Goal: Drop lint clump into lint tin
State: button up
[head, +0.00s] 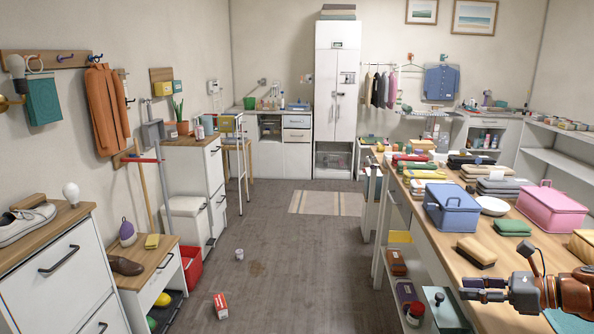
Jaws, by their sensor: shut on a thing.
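My gripper (484,289) is at the lower right, over the front part of the wooden-topped table (430,235). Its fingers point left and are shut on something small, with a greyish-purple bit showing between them. This may be the lint clump, but it is too small and covered to be sure. I cannot pick out the lint tin for certain. Lidded boxes with handles, one blue (452,207) and one pink (552,205), stand on the table beyond my gripper. A small pale can (239,254) stands on the floor.
A brush (476,251), a white bowl (492,206) and folded cloths (497,187) crowd the table. A grey-green box (442,308) and jars sit on the shelf below. A red-and-white carton (220,305) lies on the floor. The middle aisle is mostly clear.

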notch_tip(320, 180, down, 4)
jog(key=b, duration=0.3)
jog(key=shift+f, duration=0.25)
jog(key=o, duration=0.8)
jog(key=shift+o, duration=0.2)
jog(key=v, duration=1.2)
